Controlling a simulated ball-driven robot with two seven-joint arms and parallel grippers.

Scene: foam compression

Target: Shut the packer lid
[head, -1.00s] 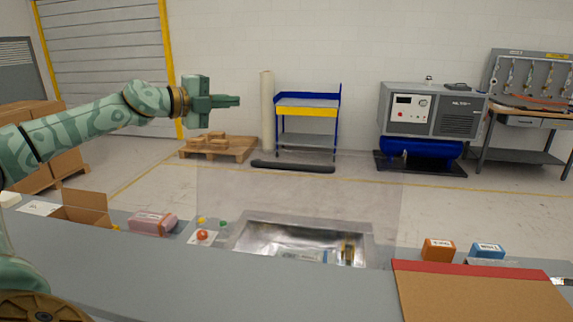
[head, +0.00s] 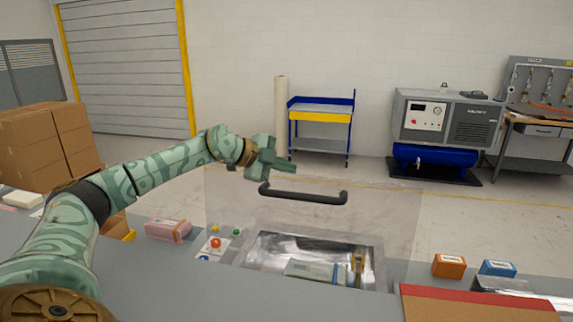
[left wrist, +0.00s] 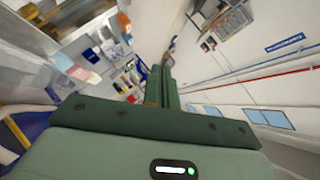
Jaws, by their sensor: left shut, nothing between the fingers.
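The packer's clear lid (head: 400,225) stands raised behind the chamber in the head view, with a black bar handle (head: 310,197) along its top edge. The metal-lined chamber (head: 262,250) below is open; a pale packet (head: 312,271) lies inside. My left gripper (head: 294,167) is shut and empty, just above the left part of the handle in the picture. I cannot tell whether it touches it. Its closed fingers (left wrist: 162,85) also show in the left wrist view. My right gripper is out of view.
Coloured buttons (head: 215,243) sit left of the chamber, near a pink box (head: 167,229). An orange box (head: 449,265) and a blue box (head: 497,268) stand to its right. A brown board with a red edge (head: 470,293) lies at front right.

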